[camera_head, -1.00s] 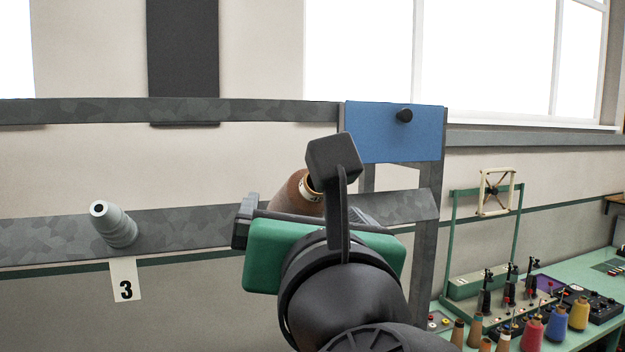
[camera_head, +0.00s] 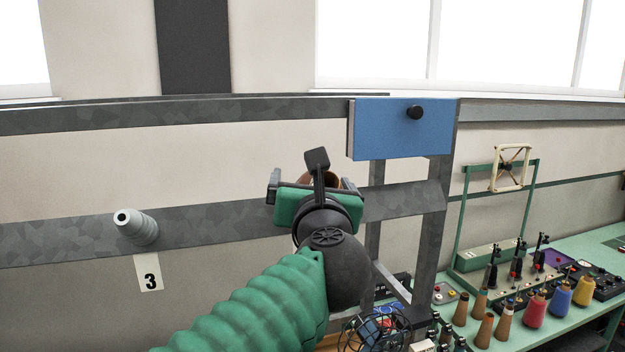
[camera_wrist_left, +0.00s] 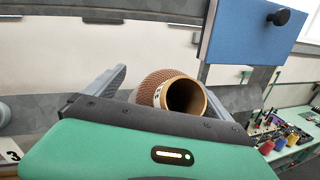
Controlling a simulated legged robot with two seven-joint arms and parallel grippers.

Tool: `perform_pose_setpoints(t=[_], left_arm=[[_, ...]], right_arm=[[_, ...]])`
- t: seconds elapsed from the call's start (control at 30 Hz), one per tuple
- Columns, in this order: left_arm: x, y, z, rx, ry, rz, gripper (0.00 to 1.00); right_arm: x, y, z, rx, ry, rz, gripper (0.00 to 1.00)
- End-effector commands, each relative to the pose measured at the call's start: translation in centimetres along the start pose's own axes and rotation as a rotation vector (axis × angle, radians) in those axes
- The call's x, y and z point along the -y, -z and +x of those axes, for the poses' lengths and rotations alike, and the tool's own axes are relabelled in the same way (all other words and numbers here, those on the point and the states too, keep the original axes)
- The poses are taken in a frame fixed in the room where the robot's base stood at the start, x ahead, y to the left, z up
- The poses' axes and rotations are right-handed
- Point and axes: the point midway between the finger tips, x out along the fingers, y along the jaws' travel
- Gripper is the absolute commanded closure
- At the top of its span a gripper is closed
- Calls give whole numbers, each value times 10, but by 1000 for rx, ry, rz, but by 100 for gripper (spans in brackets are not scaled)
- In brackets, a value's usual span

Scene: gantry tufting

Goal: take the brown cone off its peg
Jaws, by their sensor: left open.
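The brown cone (camera_wrist_left: 163,92) shows in the left wrist view, its hollow end facing the camera, between the two fingers of my left gripper (camera_wrist_left: 172,98). The fingers stand apart on either side of it, with a visible gap at the left finger. In the head view my left gripper (camera_head: 318,188) is in front of the grey rail, and only a bit of the brown cone (camera_head: 322,180) shows behind it. The peg under the cone is hidden. My right gripper is not in view.
A grey cone (camera_head: 136,227) sits on the rail (camera_head: 215,230) to the left, above a label marked 3 (camera_head: 149,273). A blue panel (camera_head: 402,129) with a black knob is up and right. A green bench (camera_head: 560,300) with several coloured cones stands at the right.

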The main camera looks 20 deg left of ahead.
Motion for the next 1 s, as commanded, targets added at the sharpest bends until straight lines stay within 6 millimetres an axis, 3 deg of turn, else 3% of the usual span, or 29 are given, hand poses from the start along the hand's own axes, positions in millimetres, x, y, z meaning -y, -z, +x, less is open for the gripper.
perform_pose_setpoints(t=[0.03,0.17,0.73,0.77,1.0], left_arm=[[-4,13,5,-24,-23,12,6],[-1,12,1,-23,-23,16,6],[2,10,-1,-20,-15,13,81],[2,10,-1,-20,-15,13,32],[1,10,-1,-20,-17,13,63]], right_arm=[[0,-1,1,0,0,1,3],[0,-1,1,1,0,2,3],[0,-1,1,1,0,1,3],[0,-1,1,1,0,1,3],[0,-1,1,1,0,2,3]])
